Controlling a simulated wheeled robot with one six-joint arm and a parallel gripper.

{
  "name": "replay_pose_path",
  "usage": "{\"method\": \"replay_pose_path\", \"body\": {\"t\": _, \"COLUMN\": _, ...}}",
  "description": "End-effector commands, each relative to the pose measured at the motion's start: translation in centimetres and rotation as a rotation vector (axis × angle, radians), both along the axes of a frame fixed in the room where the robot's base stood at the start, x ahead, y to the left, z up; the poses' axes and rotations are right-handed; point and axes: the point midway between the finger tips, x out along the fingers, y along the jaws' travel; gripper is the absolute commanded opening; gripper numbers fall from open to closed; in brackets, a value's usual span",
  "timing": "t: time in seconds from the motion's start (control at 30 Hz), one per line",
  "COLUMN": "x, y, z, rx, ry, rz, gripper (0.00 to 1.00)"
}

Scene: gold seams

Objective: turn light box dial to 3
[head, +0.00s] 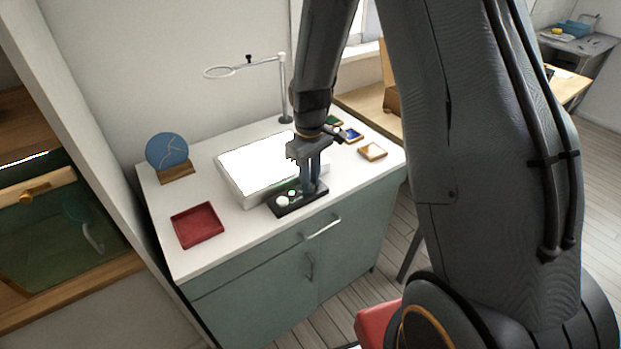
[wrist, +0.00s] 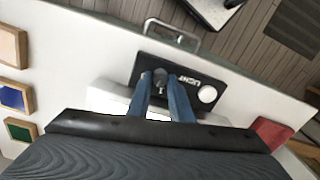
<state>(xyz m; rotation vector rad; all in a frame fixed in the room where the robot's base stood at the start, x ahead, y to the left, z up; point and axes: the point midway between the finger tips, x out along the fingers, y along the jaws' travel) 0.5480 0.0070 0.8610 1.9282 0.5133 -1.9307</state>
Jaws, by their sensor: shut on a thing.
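The light box (head: 243,160) has a bright white top and stands on the white counter. Its black control panel (head: 280,210) sits at the front edge, with a white round button (head: 283,201) and a small green light (head: 292,193). In the wrist view the panel (wrist: 142,66) carries the word "LIGHT" and the same white button (wrist: 207,94). My gripper (head: 313,188) points down over the panel's right end. In the wrist view my gripper (wrist: 160,80) has its two blue fingers shut on a dark dial (wrist: 160,75). The dial's numbers cannot be read.
A red tray (head: 178,227) lies front left, and a blue cracked disc (head: 166,150) stands in a wooden holder behind it. A ring magnifier (head: 220,72) on a post rises at the back. Small framed tiles (head: 373,152) lie at the right. A drawer handle (head: 322,228) is below the counter.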

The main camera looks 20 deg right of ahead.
Motion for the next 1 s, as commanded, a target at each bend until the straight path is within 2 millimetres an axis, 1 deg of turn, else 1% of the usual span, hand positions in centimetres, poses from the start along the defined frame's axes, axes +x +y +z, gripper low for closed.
{"method": "replay_pose_path", "body": {"t": 0.7, "x": 0.19, "y": -0.18, "z": 0.18, "rx": 0.0, "ry": -0.004, "rz": -0.678, "gripper": 0.0}}
{"method": "replay_pose_path", "body": {"t": 1.0, "x": 0.21, "y": -0.26, "z": 0.18, "rx": 0.001, "ry": -0.004, "rz": -0.912, "gripper": 0.0}}
